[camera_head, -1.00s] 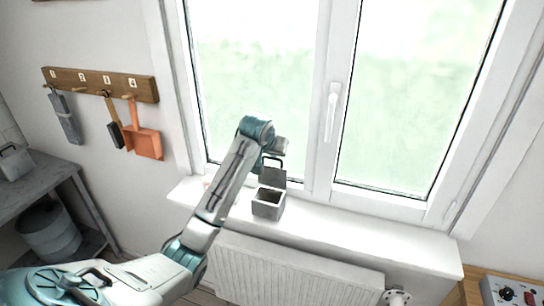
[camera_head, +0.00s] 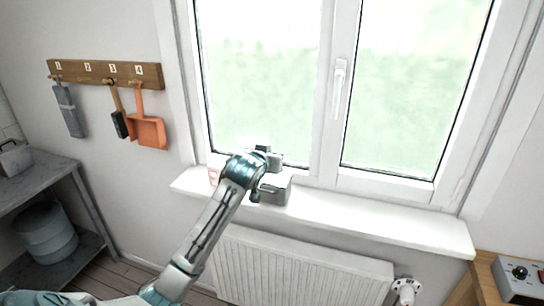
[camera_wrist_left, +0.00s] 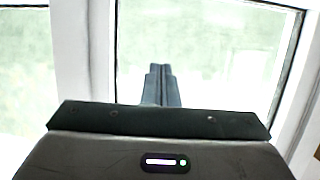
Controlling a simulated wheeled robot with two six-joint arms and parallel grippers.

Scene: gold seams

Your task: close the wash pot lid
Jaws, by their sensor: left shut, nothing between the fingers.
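The wash pot (camera_head: 278,196) is a small grey box on the white window sill, partly behind my left arm. The pot is not visible in the wrist view. My right gripper is not in view.
The sill (camera_head: 380,217) is clear to the right, above a radiator (camera_head: 300,262). A control box (camera_head: 519,277) is at lower right.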

